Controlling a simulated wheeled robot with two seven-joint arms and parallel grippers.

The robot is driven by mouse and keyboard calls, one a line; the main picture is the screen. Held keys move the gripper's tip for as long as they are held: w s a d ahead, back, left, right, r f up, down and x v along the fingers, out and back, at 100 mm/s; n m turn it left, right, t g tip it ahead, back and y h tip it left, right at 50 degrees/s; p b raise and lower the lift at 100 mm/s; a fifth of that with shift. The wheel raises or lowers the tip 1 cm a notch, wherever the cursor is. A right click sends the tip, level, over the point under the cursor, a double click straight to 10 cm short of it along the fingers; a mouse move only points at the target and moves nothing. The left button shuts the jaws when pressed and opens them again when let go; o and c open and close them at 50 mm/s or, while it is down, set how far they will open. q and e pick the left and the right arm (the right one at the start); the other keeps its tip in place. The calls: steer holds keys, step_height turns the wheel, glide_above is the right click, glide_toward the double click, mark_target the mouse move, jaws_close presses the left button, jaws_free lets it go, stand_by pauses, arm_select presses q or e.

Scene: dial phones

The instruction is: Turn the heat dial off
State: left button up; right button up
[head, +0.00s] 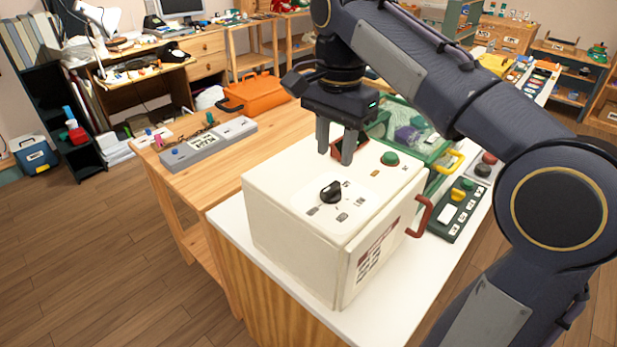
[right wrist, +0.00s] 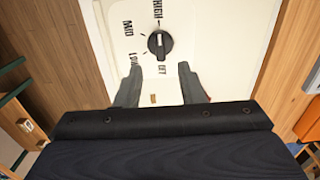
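The heat dial (head: 331,191) is a black knob on the sloping top of a cream-white box (head: 290,222). In the right wrist view the dial (right wrist: 160,44) is ringed by the labels HIGH, MID, LOW and OFF. Its long shape lies roughly along the HIGH direction, and a pale mark seems to sit on the HIGH side. My right gripper (head: 335,157) is open and empty, above the box and apart from the dial. In the right wrist view its two fingers (right wrist: 160,88) straddle bare panel on the OFF side of the dial. My left gripper is not in view.
The box has a green button (head: 390,158) and a red-brown handle (head: 420,215). It stands on a white-topped counter (head: 300,300). A green control panel (head: 458,212) and a green crate (head: 425,130) are close by at right. A wooden table (head: 190,180) with a grey device adjoins at left.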

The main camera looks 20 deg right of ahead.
mark_target(331, 186)
steer(key=shift+w+a, duration=0.2)
steer(key=shift+s+f, duration=0.2)
steer(key=shift+f, duration=0.15)
step_height(331, 186, down, 7)
steer(key=shift+r+b, duration=0.2)
steer(key=shift+b, duration=0.65)
jaws_close()
